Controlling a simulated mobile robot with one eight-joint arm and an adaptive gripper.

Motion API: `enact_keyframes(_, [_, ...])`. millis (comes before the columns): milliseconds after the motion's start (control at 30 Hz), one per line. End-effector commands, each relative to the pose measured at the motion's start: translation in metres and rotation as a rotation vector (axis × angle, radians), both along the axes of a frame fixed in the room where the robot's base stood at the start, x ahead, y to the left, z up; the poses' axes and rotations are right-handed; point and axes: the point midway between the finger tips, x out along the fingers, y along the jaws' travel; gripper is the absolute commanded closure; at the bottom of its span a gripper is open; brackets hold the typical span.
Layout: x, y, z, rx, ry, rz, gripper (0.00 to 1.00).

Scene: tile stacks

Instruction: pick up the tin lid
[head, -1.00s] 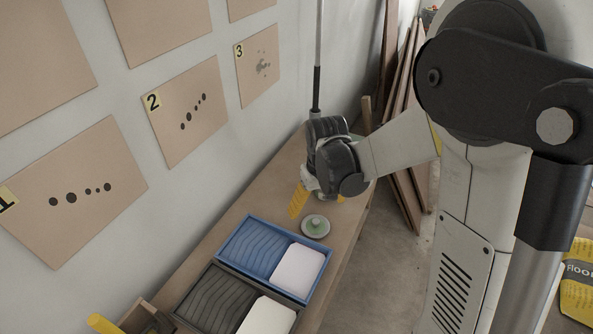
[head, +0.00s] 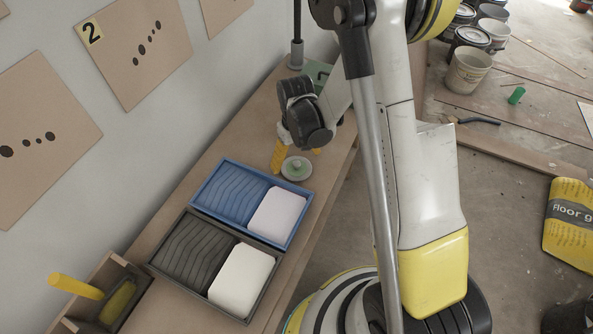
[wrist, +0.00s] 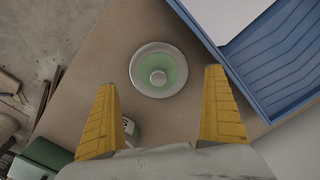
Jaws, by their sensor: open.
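The tin lid (head: 296,168) is a small round grey disc with a pale green centre and a raised knob. It lies flat on the wooden bench, just beyond the blue tray's corner. In the wrist view the lid (wrist: 158,51) is whole and unobstructed, ahead of and between the lines of my two yellow fingers. My gripper (wrist: 160,80) is open and empty, its fingers spread wider than the lid looks. In the head view my gripper (head: 297,156) hangs just behind the lid, and one finger is partly hidden by the wrist.
A blue tray (head: 213,203) with a white pad sits close to the lid; a dark tray (head: 196,262) with another pad lies nearer. A wooden box (head: 75,322) with a yellow-handled tool stands at the near left. The wall bounds the bench's left side; its right edge is open.

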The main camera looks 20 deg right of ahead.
Motion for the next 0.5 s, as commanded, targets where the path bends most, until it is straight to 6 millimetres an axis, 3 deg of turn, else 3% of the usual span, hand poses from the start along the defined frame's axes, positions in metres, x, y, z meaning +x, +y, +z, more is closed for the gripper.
enact_keyframes(33, [-0.003, -0.002, -0.014, 0.0, 0.0, -0.001, 0.0])
enact_keyframes(133, [-0.002, -0.001, -0.029, 0.0, 0.0, 0.0, 0.0])
enact_keyframes(400, [-0.003, -0.001, -0.03, 0.0, 0.0, 0.0, 0.0])
enact_keyframes(500, [-0.003, -0.001, -0.03, 0.0, 0.0, 0.0, 0.31])
